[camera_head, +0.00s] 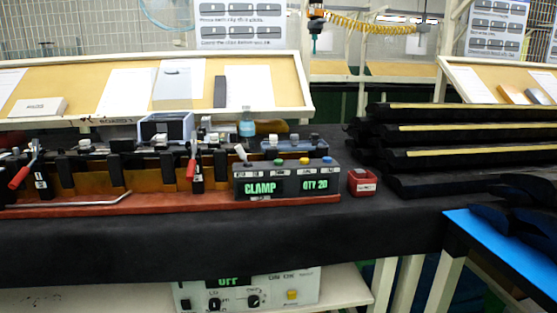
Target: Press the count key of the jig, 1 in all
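The jig (150,200) lies along the front of the black-covered table at left, with red-handled clamps and an orange-brown base. Its control box (286,182) is at the jig's right end. The box's displays read "CLAMP" and "QTY 20" in green. Along its top are a silver lever, a green key (281,162), a yellow key (304,161) and a blue key (327,160). Small white labels sit below the keys, too small to read, so I cannot tell which is the count key. My gripper is not in view.
A small red bin (362,182) stands just right of the box. Long black trim pieces (460,135) are stacked at the right. A bottle (247,125) stands behind the jig. A power unit reading "OFF" (250,290) sits below. Bare black cloth (220,232) lies in front.

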